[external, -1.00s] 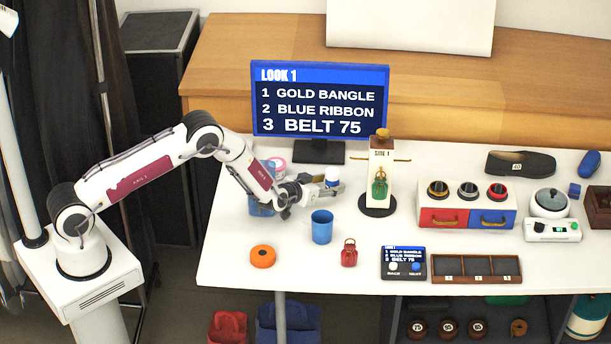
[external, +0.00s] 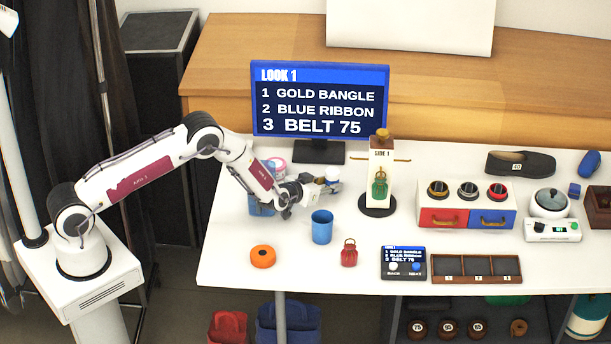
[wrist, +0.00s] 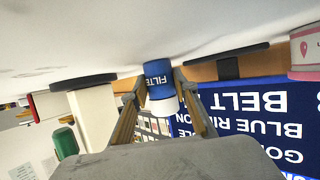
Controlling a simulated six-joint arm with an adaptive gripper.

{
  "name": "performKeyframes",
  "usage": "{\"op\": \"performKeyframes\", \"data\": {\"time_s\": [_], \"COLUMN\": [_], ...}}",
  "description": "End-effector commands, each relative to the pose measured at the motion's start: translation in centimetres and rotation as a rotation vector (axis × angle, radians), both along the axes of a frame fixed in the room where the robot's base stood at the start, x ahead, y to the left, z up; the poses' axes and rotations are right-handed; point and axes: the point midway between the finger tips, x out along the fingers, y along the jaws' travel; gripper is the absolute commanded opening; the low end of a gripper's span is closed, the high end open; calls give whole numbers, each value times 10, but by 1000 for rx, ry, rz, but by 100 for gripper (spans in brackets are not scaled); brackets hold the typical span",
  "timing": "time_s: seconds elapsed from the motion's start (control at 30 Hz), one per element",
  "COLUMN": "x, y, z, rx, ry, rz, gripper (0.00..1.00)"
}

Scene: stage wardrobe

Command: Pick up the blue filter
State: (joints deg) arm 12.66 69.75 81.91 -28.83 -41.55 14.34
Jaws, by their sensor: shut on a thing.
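The blue filter (wrist: 158,74) is a small cylinder with a blue body, lettering and a white end. In the wrist view, which is upside down, it sits between the two fingers of my gripper (wrist: 160,88), with its blue end at the white table surface. In the external view the filter's white top (external: 332,173) shows at the fingertips of my gripper (external: 325,184), in front of the screen. The gripper is shut on the filter; its lower part is mostly hidden there.
A blue cup (external: 322,228) stands just in front of the gripper, and another blue container (external: 260,208) is partly behind the arm. The side stand (external: 383,160) is to the right, the screen (external: 320,98) behind.

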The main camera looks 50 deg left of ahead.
Motion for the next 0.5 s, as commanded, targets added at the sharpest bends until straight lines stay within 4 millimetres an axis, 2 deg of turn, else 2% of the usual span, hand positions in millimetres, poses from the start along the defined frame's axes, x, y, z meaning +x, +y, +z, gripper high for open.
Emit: {"op": "performKeyframes", "data": {"time_s": [0.27,0.5], "x": [0,1], "y": [0,0], "z": [3,19], "rx": [0,0], "ry": [-1,-2], "rz": [0,-1], "gripper": [6,6]}}
